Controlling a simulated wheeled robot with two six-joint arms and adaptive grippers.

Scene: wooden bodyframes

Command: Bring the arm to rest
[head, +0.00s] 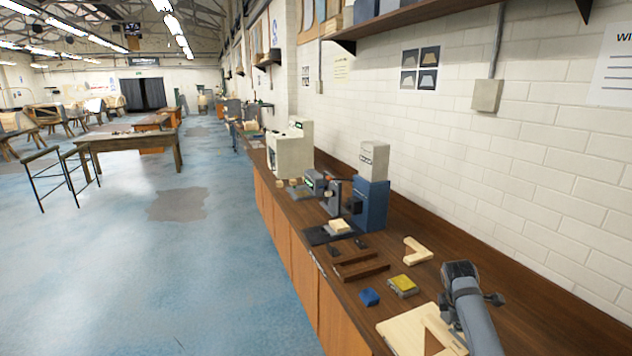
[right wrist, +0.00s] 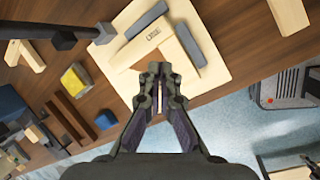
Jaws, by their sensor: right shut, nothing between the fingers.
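My right arm (head: 472,305) comes in from the bottom right of the head view, over the workbench (head: 520,300). My right gripper (right wrist: 158,85) shows in the right wrist view with its fingers together and nothing between them. Beyond its tips is a pale wooden board (right wrist: 205,28), with a light wooden piece and grey bars on it. The gripper looks apart from these, though the exact gap is hard to judge. The board also shows in the head view (head: 398,328), partly behind my arm. My left gripper is in neither view.
A yellow-topped block (head: 403,286), a blue block (head: 369,297), a pale L-shaped piece (head: 414,251) and dark wooden strips (head: 362,270) lie on the bench. A blue machine (head: 370,205) stands farther back. The brick wall (head: 560,170) is at right; open floor (head: 190,280) is at left.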

